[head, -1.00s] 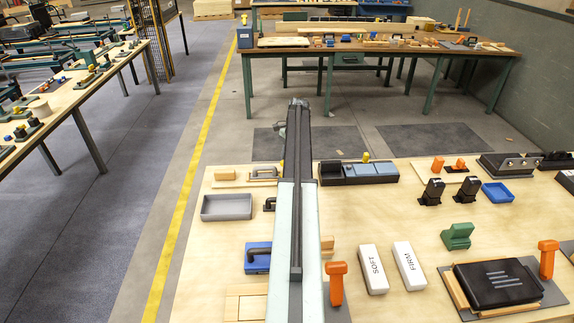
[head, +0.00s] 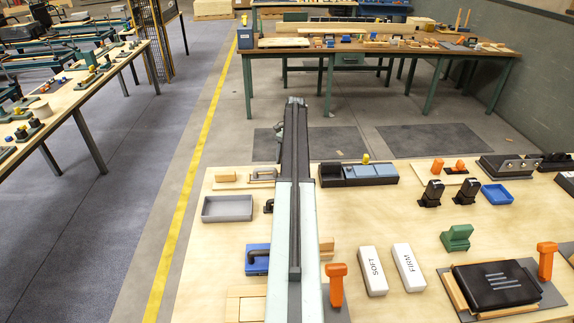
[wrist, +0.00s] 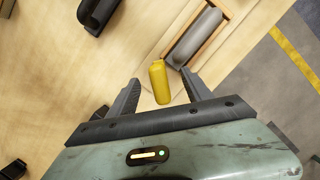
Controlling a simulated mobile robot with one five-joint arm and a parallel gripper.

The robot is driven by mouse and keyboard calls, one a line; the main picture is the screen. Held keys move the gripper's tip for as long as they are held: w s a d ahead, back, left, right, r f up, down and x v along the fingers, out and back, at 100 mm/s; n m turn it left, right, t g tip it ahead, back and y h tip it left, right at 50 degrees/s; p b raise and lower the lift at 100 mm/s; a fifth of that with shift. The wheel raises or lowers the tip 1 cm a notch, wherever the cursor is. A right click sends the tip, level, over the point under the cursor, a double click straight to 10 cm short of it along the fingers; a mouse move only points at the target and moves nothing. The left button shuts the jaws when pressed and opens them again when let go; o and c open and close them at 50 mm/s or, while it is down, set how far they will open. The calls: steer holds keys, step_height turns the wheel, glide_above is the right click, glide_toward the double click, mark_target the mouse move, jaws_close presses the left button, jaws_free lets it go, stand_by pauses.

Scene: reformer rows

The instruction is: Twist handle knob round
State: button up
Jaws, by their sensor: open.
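In the wrist view a yellow knob-like piece (wrist: 159,80) stands between the fingers of my gripper (wrist: 160,77). The gripper is open, with a gap showing on each side of the yellow piece. The lower end of the piece runs down toward the gripper's body. Beside its top end is a grey rounded bar in a wooden frame (wrist: 195,38); I cannot tell whether the two are joined. In the head view my arm hides the gripper and this piece. Another yellow knob (head: 366,158) shows there on a dark tray with blue compartments (head: 370,173).
A black handle (wrist: 98,14) lies at the wrist view's upper left. In the head view a grey tray (head: 227,208), a blue block with a black handle (head: 257,258), and white SOFT (head: 373,270) and FIRM (head: 408,267) blocks are on the table.

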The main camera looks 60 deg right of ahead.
steer(key=p+v, duration=0.2)
steer(key=v, duration=0.1)
steer(key=a+p+v, duration=0.1)
steer(key=p+v, duration=0.2)
steer(key=shift+a+r, duration=0.25)
steer(key=shift+f, duration=0.15)
